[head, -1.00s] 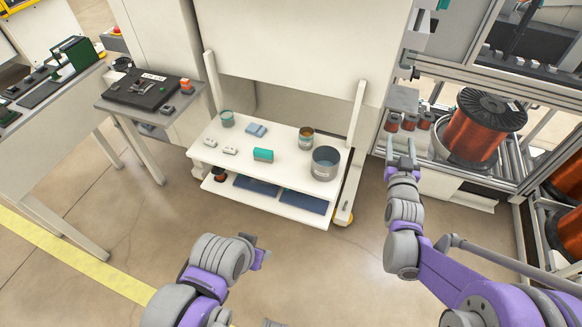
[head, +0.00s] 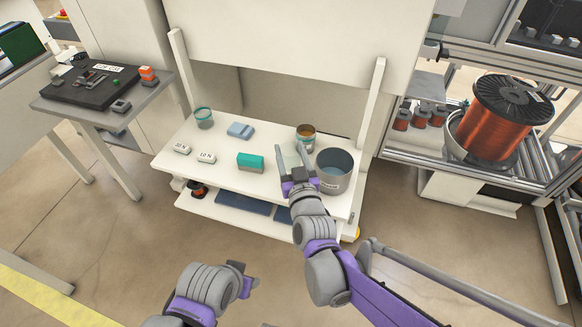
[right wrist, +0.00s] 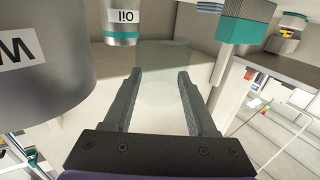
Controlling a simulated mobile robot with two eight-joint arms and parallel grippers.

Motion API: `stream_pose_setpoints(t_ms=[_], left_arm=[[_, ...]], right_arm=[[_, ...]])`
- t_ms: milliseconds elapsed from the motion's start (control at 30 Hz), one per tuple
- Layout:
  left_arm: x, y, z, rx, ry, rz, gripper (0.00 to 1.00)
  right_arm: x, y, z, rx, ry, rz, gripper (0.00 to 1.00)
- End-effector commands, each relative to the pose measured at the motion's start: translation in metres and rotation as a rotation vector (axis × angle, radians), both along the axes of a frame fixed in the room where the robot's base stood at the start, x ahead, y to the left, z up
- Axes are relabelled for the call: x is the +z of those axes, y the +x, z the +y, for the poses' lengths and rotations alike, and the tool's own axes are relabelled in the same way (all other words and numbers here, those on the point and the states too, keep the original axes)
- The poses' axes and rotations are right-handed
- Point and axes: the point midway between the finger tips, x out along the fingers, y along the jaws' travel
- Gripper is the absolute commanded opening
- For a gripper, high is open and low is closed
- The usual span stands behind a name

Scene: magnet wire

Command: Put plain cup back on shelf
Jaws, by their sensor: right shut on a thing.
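The plain cup shows as a faint, see-through pale cup (head: 291,156) in the head view. It is just as faint between the fingers in the right wrist view (right wrist: 165,92). My right gripper (head: 294,152) is shut on it, over the right part of the white shelf's (head: 225,178) upper board. Whether the cup touches the board I cannot tell. A cup labelled Oil (right wrist: 122,22) stands just behind it, and a large grey pot (head: 334,171) stands close on the right. My left gripper (head: 246,278) is low in front of the shelf; its finger opening is unclear.
A teal block (head: 250,162), a blue item (head: 240,130), two small labelled blocks and a teal-rimmed cup (head: 203,117) are on the same board. Shelf posts rise at both sides. A rack with a large copper wire spool (head: 495,115) stands at right.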

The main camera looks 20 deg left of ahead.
Motion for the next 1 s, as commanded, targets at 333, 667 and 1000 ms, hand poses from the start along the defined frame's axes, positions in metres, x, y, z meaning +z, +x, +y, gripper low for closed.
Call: stream_pose_setpoints(t_ms=[333,667,1000], left_arm=[[-0.018,0.003,0.0,0.0,0.0,0.004,0.5],[-0.019,0.003,0.0,0.0,0.0,0.005,0.5],[-0.021,0.003,0.0,0.0,0.0,0.005,0.5]], right_arm=[[-0.04,0.001,0.0,-0.001,0.0,0.0,0.0],[-0.045,0.0,0.0,-0.001,0.0,0.0,0.0],[-0.048,0.0,0.0,-0.001,0.0,0.0,0.88]])
